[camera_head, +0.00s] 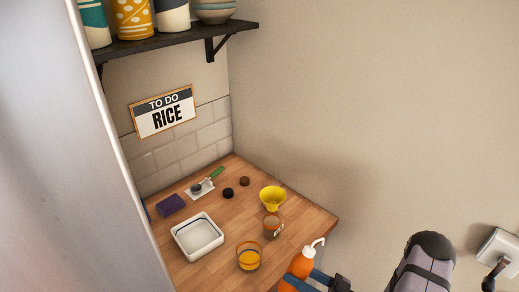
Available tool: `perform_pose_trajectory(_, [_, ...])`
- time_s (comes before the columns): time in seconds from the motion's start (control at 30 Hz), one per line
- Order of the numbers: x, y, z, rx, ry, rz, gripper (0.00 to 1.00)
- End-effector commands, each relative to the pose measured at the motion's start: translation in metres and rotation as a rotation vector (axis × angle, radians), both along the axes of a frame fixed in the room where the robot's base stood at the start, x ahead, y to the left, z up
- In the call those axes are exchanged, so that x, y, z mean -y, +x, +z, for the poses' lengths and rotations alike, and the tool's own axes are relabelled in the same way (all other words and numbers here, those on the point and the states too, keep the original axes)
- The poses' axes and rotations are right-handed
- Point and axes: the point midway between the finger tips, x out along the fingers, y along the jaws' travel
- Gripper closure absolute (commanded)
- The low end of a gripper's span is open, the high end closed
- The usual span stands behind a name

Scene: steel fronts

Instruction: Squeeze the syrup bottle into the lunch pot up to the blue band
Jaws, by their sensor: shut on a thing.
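The syrup bottle (301,263), orange with a white curved spout on top, stands out at the bottom edge of the head view. My gripper (306,280) is shut on it, with blue fingers around its body. The bottle's lower part is cut off by the picture's edge. A small clear round pot (249,257) with orange-yellow contents stands on the counter left of the bottle; it may be the lunch pot. I cannot make out a blue band or a fill level against it. The spout points right, away from this pot.
A jar (272,229) stands by a yellow funnel (272,198) behind the pot. A white square dish (197,237), purple sponge (171,205), small lids (228,193) and a green-handled tool (213,177) lie on the wooden counter (213,270). A steel front (75,190) borders the left.

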Motion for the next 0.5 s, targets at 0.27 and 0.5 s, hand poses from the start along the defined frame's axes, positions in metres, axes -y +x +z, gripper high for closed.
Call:
perform_pose_trajectory(0.27, [0.037,0.000,-0.004,0.002,0.001,-0.111,0.65])
perform_pose_trajectory(0.5, [0.041,0.000,-0.004,0.001,0.000,-0.123,0.65])
